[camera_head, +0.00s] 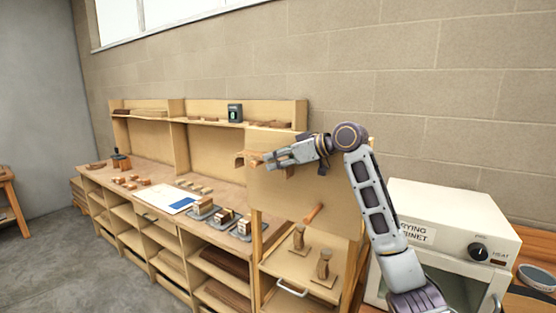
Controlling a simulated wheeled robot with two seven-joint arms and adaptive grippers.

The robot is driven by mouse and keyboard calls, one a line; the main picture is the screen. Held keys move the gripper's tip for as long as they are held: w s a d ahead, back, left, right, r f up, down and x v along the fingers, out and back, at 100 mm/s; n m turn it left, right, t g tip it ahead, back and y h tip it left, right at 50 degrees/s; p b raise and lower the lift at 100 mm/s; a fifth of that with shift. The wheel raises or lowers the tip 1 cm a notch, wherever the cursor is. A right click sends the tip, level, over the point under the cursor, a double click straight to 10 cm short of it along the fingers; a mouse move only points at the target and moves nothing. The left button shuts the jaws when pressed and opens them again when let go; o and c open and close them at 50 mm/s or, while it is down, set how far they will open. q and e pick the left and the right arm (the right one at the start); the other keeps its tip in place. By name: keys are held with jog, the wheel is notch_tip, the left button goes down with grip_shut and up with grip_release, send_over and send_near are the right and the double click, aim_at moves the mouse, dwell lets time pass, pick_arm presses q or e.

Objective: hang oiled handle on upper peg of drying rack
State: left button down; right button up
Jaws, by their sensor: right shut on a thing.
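My right gripper (270,159) is reached out to the left, in front of the upper left part of an upright wooden board (338,207) that looks like the drying rack. A brown peg-like rod (313,214) stands out from the lower part of the board. Whether the held piece touches a peg cannot be told. My left gripper is out of view.
A white drying cabinet (446,215) stands right of the rack. Below the board, two wooden pieces (323,265) stand on a shelf. A long workbench (152,179) to the left carries small blocks, a white-and-blue sheet (170,202) and clamp-like pieces (223,219).

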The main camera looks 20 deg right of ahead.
jog(key=o, duration=0.9)
jog(key=shift+o, duration=0.2)
jog(key=shift+o, duration=2.2)
jog(key=shift+a, duration=0.1)
jog(key=shift+r, duration=0.1)
jog(key=shift+s+d+r, duration=0.1)
jog(key=shift+d, duration=0.1)
jog(key=shift+c, duration=0.5)
jog(key=shift+s+d+r, duration=0.1)
jog(key=shift+s, duration=0.05)
jog(key=shift+s+d+r, duration=0.15)
jog(key=shift+s+d, duration=0.2)
jog(key=shift+s, duration=0.05)
